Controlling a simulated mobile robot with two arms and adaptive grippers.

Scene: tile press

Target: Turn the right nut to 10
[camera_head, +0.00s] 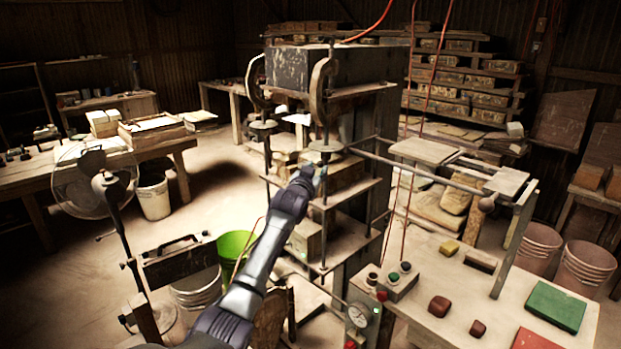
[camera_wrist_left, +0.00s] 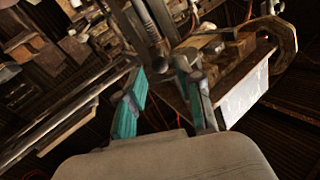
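The press (camera_head: 335,68) stands in the middle of the head view, with two upright threaded rods at its front. The right nut (camera_head: 326,146) is a wide, flat, worn metal disc on the right rod. A similar left nut (camera_head: 263,126) sits on the left rod. My left gripper (camera_head: 319,180) reaches up to just below the right nut, close to the right rod. In the left wrist view, its two teal-padded fingers (camera_wrist_left: 160,95) stand apart with nothing between the pads. A dark metal rod (camera_wrist_left: 148,28) shows beyond them. No number marking is readable. My right gripper is not in view.
A worktable (camera_head: 450,300) at the lower right holds a button box (camera_head: 397,280), a green tile (camera_head: 556,306) and small blocks. A metal rail frame (camera_head: 440,178) extends right from the press. A fan (camera_head: 95,165) and a green bucket (camera_head: 236,248) stand left.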

